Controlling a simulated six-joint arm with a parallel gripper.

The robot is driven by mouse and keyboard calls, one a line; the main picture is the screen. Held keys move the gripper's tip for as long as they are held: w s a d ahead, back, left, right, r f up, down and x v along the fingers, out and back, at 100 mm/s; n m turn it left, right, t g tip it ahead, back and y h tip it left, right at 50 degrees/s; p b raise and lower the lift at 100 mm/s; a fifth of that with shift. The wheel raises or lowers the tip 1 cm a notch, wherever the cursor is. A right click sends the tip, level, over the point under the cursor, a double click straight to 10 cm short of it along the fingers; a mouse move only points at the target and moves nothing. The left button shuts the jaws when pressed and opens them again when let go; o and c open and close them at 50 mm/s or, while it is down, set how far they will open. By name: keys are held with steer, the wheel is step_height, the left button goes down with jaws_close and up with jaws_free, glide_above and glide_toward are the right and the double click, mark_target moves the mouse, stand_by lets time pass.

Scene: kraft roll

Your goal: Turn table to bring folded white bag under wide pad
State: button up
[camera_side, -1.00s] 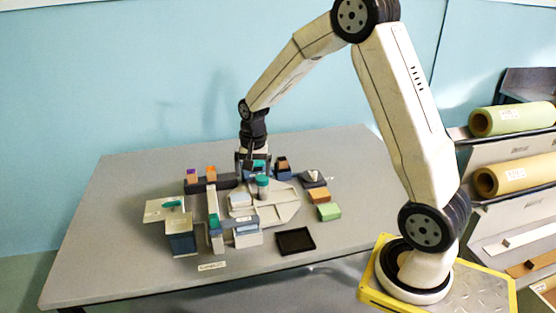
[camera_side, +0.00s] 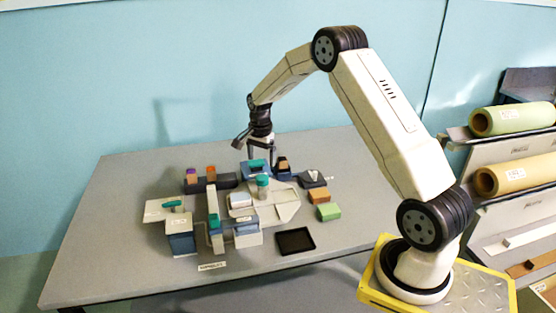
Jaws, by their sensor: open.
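A light beige many-sided turntable (camera_side: 285,205) lies in the middle of the fixture on the grey table. A small white block-like item (camera_side: 240,200), perhaps the folded bag, sits at its left side. A teal-topped post (camera_side: 263,184) stands on or beside the plate. A long pale arm (camera_side: 212,203) with a teal part runs along the left of the plate. I cannot tell which part is the wide pad. My gripper (camera_side: 261,151) is open and empty, behind the plate and near a blue block with a teal top (camera_side: 256,167).
Orange (camera_side: 319,196) and green (camera_side: 329,212) blocks lie right of the plate. A black tray (camera_side: 295,241) lies in front. A blue-grey box (camera_side: 181,237) stands at left. The table's right and rear left areas are clear.

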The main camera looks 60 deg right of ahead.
mark_target(262, 177)
steer(key=shift+f, duration=3.6)
jaws_close()
